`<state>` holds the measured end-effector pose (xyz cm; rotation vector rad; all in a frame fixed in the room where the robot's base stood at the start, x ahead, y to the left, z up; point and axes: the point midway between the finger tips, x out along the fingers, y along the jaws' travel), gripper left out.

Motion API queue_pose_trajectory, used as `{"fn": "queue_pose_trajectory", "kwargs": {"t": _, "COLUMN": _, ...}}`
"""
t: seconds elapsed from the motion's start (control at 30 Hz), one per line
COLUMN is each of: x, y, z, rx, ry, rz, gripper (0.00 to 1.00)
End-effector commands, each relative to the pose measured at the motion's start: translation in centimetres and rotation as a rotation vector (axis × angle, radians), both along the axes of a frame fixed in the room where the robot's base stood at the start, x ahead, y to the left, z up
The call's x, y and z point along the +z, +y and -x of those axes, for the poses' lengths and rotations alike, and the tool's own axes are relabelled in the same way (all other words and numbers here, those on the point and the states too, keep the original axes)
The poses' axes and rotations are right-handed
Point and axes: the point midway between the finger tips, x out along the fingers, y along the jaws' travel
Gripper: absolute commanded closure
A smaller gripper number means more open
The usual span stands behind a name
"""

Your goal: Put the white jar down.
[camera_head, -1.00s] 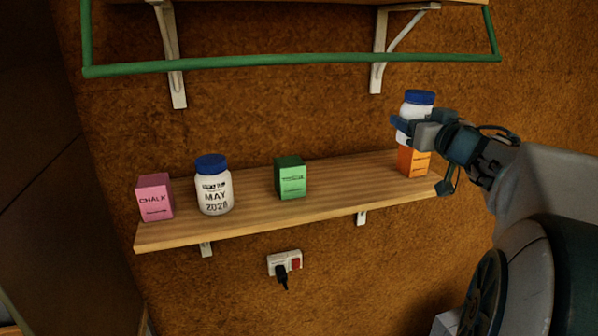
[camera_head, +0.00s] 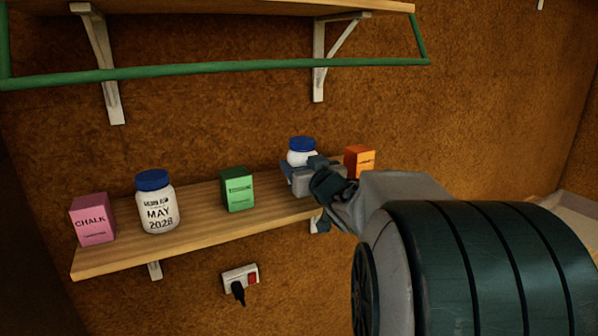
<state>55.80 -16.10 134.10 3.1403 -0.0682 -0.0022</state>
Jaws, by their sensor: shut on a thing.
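A white jar with a blue lid (camera_head: 302,156) is at the right part of the wooden shelf, between the green box and the orange box. My gripper (camera_head: 301,174) is shut on it, and the gripper hides its lower part. I cannot tell whether its base touches the shelf (camera_head: 200,222). A second white jar with a blue lid (camera_head: 158,212), marked MAY 2028, stands upright farther left on the shelf.
A pink chalk box (camera_head: 92,220) stands at the shelf's left end, a green box (camera_head: 238,190) near the middle. An orange box (camera_head: 359,161) is just right of the held jar. A green rail (camera_head: 200,71) runs above. A socket with a plug (camera_head: 240,280) is below.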

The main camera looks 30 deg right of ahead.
Motion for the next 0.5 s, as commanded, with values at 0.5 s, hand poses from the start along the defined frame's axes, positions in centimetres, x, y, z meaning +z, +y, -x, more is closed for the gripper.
{"fn": "queue_pose_trajectory", "kwargs": {"t": 0.5, "x": -1.7, "y": 0.0, "z": 0.0, "rx": 0.000, "ry": -0.004, "rz": 0.001, "gripper": 0.72}}
